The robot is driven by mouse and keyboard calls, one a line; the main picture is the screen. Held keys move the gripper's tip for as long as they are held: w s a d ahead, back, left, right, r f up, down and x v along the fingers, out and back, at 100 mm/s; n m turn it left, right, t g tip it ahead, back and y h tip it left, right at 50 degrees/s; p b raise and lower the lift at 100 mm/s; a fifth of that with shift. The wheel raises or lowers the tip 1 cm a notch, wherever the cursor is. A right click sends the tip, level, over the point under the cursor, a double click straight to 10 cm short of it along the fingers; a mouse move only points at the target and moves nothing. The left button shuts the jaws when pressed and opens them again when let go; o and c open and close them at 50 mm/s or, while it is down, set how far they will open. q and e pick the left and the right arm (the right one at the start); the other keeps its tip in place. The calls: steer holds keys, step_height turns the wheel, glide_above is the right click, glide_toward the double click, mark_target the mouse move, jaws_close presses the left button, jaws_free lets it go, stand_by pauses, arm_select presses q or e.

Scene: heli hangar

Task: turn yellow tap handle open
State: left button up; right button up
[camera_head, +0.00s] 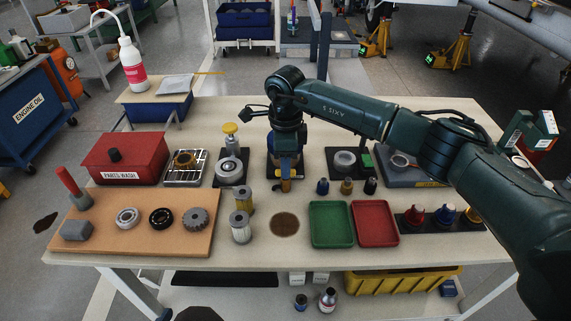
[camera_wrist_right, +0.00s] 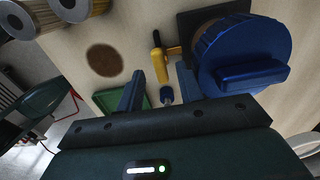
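The yellow tap handle (camera_wrist_right: 158,62) shows in the right wrist view, joined by a short yellow stem to a container with a big blue cap (camera_wrist_right: 245,55). In the head view a small part of the handle (camera_head: 286,186) shows below my right gripper (camera_head: 286,168), and my arm hides most of the container. In the wrist view my right gripper (camera_wrist_right: 160,72) is open, its two blue fingers on either side of the handle's lower part. Gaps show between fingers and handle; I cannot tell the depth. My left gripper is not in view.
Metal filters (camera_head: 241,226) stand left of the tap. A valve with a yellow knob (camera_head: 230,133) stands behind left. Small bottles (camera_head: 346,187), a green tray (camera_head: 331,225) and a red tray (camera_head: 375,224) are to the right. A brown round patch (camera_head: 285,224) lies on the bench in front.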

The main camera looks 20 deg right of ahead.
steer(key=shift+f, duration=0.75)
steer(key=shift+c, duration=0.4)
jaws_close()
